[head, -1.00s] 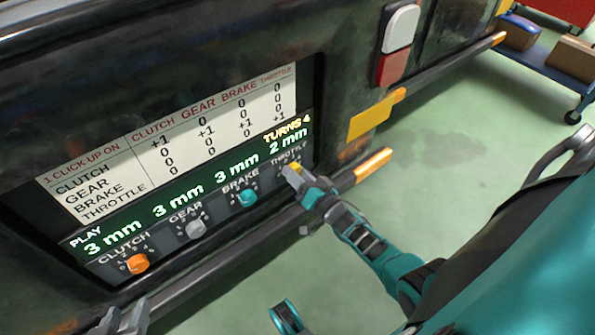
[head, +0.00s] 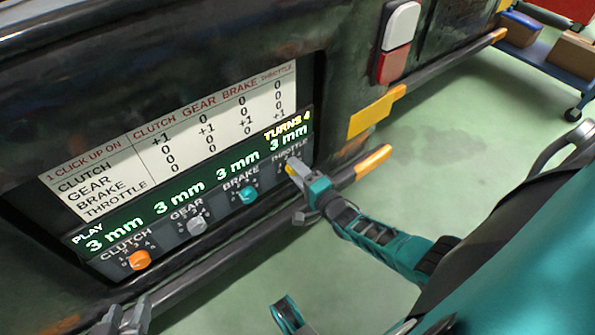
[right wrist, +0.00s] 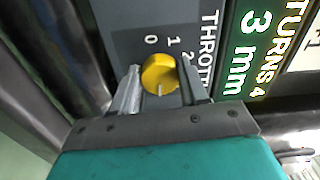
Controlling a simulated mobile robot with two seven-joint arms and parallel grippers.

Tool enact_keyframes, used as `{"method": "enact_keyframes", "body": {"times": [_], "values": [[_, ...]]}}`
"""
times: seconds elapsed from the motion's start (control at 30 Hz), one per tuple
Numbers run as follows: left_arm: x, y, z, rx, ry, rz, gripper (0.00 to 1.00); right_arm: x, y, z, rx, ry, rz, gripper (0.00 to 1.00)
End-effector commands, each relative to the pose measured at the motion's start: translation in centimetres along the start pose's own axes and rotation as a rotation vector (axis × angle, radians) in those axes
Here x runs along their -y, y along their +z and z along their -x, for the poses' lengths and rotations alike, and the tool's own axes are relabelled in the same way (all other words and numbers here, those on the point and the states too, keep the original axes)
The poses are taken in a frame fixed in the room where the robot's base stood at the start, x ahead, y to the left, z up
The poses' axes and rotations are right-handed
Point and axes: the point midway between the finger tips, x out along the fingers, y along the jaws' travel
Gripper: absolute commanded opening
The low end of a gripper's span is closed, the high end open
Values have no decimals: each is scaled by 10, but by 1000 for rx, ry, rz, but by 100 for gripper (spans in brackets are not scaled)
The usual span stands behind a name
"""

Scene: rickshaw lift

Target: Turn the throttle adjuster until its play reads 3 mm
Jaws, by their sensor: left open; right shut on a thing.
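The yellow throttle adjuster (right wrist: 160,74) sits between the fingers of my right gripper (right wrist: 162,92), which is shut on it. In the head view my right gripper (head: 293,170) covers most of that knob. The throttle readout (head: 288,141) shows 3 mm, and it also reads 3 mm in the right wrist view (right wrist: 252,62). The clutch, gear and brake readouts each show 3 mm. A TURNS 4 label (head: 287,126) stands above the throttle readout. My left gripper (head: 122,318) is open and empty at the bottom left edge, away from the knobs.
The orange clutch knob (head: 139,260), grey gear knob (head: 196,225) and teal brake knob (head: 248,194) sit in the panel's row. A printed click chart (head: 170,140) is above. A dark rail (head: 225,245) runs below the panel. Green floor (head: 450,130) is clear to the right.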

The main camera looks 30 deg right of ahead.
Motion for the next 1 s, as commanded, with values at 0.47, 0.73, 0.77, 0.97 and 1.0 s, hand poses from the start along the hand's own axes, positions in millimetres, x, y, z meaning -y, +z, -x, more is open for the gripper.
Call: {"method": "enact_keyframes", "body": {"times": [0.47,0.73,0.77,0.97,1.0], "values": [[-1,-2,0,-3,4,0,43,-1,0,1,1,3,-81,13],[-1,-1,0,-1,4,0,43,-1,0,1,0,2,-82,45],[-1,-1,0,-1,4,0,43,-1,0,1,0,2,-82,48],[-1,1,-1,4,3,0,43,0,0,0,0,1,-80,67],[-1,2,-1,4,3,0,43,0,0,0,0,1,-80,69]]}}
